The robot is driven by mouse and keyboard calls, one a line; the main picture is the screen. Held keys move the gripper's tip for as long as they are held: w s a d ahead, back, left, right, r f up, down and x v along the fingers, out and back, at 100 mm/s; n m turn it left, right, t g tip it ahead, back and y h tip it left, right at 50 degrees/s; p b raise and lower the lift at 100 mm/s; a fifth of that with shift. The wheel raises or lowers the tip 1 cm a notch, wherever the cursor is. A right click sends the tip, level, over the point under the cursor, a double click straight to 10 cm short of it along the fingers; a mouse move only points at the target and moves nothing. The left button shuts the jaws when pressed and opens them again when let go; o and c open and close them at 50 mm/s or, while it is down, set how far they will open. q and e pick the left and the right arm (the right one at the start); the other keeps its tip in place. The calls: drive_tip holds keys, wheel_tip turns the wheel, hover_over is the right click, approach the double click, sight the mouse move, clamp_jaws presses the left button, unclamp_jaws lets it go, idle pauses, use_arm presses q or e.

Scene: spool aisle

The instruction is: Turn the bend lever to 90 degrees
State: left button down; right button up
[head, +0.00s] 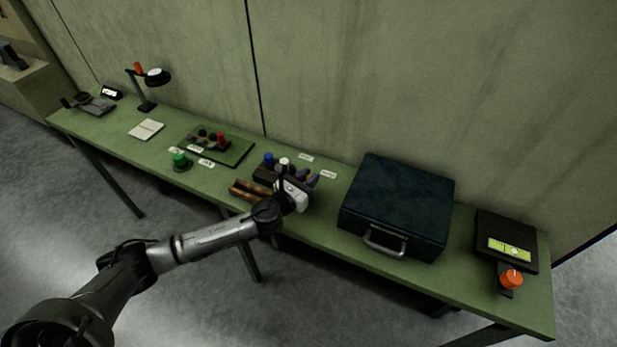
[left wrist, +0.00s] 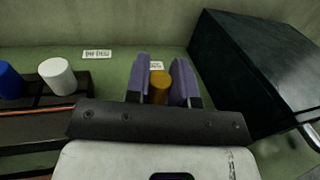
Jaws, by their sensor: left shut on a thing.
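My left gripper (head: 308,178) is over the middle of the green bench. In the left wrist view its purple fingers (left wrist: 160,80) are shut on a short yellow cylinder (left wrist: 159,88), which stands upright between them. The rest of the cylinder is hidden behind the gripper body. A green plate (head: 236,153) left of the gripper carries a small fixture with a red part (head: 220,140) and several dark parts, with small white labels near it. No part is clearly marked as the bend lever; the labels are too small to read. My right gripper is not in view.
A blue handle (head: 268,159) and a white handle (head: 284,162) stand left of the gripper. A wooden piece (head: 247,190) lies in front of them. A dark case (head: 398,200) stands close on the right. A green knob (head: 180,159) is left; an orange knob (head: 512,279) is far right.

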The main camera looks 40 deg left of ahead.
use_arm(q)
drive_tip(key=shift+w+r+n+y+p, duration=0.2)
drive_tip(key=shift+w+n+y+p, duration=0.1)
drive_tip(key=shift+y+p, duration=0.3)
drive_tip(key=shift+w+f+n+y+p, duration=0.15)
drive_tip(key=shift+n+y+p, duration=0.25)
drive_tip(key=shift+y, duration=0.1)
drive_tip(key=shift+a, duration=0.1)
drive_tip(key=c, duration=1)
unclamp_jaws()
drive_tip(key=s, duration=0.4)
drive_tip(key=s+d+p, duration=0.1)
drive_tip(key=s, duration=0.4)
drive_tip(key=s+d, duration=0.1)
drive_tip(key=s, duration=0.3)
drive_tip(key=shift+s+d+p, duration=0.15)
drive_tip(key=shift+s+p, duration=0.15)
drive_tip(key=shift+p, duration=0.05)
